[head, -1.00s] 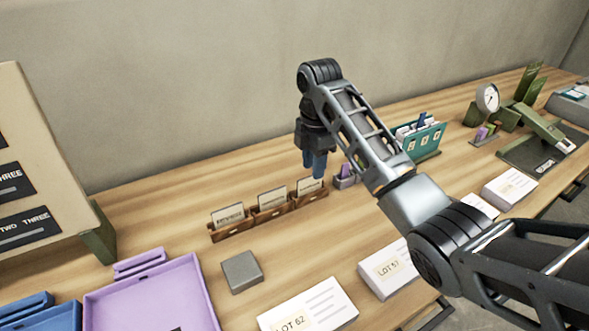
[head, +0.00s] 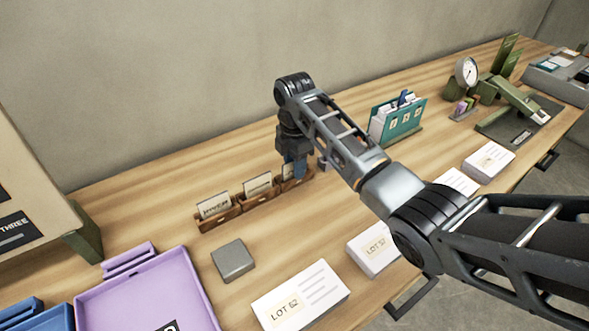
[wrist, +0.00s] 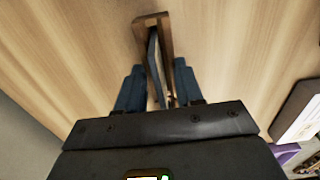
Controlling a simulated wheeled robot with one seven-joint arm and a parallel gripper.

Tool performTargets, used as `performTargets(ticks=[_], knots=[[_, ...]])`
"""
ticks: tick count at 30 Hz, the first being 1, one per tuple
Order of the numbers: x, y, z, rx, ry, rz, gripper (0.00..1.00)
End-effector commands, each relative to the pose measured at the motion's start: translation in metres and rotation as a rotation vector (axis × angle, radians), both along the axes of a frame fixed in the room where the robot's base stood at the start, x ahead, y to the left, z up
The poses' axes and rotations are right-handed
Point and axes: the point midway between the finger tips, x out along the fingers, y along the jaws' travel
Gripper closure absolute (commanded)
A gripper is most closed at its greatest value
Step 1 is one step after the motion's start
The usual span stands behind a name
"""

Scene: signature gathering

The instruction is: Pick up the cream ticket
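Three pale cream tickets stand upright in a row of small wooden holders: a left one (head: 214,206), a middle one (head: 258,185) and a right one (head: 287,171). My gripper (head: 296,172) points down at the right holder, its blue fingers partly covering the right ticket. In the wrist view, my gripper (wrist: 158,68) is open, with one finger on each side of the thin upright ticket (wrist: 154,58) and its wooden holder (wrist: 167,22). Gaps show between the fingers and the ticket. The lower part of the ticket is hidden in the holder.
A grey block (head: 232,260) and a purple tray (head: 150,295) lie in front of the holders. White lot card stacks (head: 300,295) line the front edge. A teal card file (head: 398,118) stands to the right. The wall is behind.

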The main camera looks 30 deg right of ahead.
Motion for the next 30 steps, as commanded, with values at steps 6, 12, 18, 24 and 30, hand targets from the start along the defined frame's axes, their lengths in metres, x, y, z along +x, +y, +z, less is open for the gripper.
performTargets(ticks=[6,12,18,24,30], knots=[[0.0001,0.0002,0.0002,0.0,0.0,0.0,0.71],[0.0001,0.0002,0.0004,0.0,0.0,0.0,0.9],[0.0001,0.0002,0.0005,0.0,0.0,0.0,1.0],[0.0001,0.0001,0.0005,0.0,0.0,0.0,1.0],[0.0003,0.0001,0.0024,0.0,-0.001,0.0,1.0]])
